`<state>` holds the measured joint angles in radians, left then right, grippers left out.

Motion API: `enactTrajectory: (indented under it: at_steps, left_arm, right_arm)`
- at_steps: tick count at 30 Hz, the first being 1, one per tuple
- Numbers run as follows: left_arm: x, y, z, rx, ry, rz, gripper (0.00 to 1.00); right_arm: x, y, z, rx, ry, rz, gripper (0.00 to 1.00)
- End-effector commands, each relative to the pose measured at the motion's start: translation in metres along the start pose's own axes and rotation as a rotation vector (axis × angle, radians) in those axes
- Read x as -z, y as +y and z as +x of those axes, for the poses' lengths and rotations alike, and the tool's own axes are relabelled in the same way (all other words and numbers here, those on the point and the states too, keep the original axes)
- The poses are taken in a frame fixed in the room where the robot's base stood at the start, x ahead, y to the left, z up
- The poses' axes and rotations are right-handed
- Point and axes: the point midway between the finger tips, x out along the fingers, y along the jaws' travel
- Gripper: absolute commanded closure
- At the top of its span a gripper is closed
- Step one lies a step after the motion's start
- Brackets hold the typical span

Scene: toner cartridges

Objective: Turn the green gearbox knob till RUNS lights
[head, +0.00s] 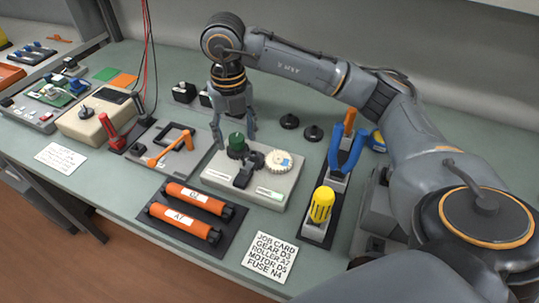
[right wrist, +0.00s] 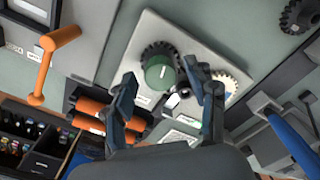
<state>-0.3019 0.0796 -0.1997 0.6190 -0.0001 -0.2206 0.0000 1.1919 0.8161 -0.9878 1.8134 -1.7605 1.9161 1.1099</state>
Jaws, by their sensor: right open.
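The green knob (head: 236,142) stands on the left back part of the pale gearbox plate (head: 285,196), above a dark gear. In the right wrist view the green knob (right wrist: 159,73) shows from above with a white mark on its top. My right gripper (head: 234,138) points down with its fingers open on either side of the knob. In the right wrist view the right gripper (right wrist: 160,80) frames the knob, with gaps showing. A white gear (head: 279,161) and a dark lever-like part sit beside it. Small labels on the plate are too small to read. My left gripper is out of view.
Orange rollers (head: 186,219) lie on a dark tray in front. A yellow-handled tool (head: 321,204) and blue pliers (head: 345,155) stand in a rack to the right. An orange-handled crank (head: 172,150) is on the left. A job card (head: 269,257) lies in front.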

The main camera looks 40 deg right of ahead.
Motion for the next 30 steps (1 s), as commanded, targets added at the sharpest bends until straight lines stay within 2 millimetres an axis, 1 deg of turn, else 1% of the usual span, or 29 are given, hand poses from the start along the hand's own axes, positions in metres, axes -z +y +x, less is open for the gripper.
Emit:
enactTrajectory:
  at_steps: [5,22,25,30]
  left_arm:
    - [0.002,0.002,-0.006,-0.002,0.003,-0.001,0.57]
    - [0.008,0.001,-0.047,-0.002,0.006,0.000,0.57]
    - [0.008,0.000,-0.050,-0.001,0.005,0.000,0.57]
    - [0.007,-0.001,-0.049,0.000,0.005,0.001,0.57]
  right_arm:
    - [0.000,0.000,-0.009,0.000,0.000,0.000,0.43]
    - [0.000,0.000,-0.066,0.000,-0.001,-0.001,0.43]
    - [0.000,0.000,-0.071,0.001,0.000,-0.001,0.43]
    - [0.000,0.000,-0.070,0.001,0.001,-0.001,0.43]
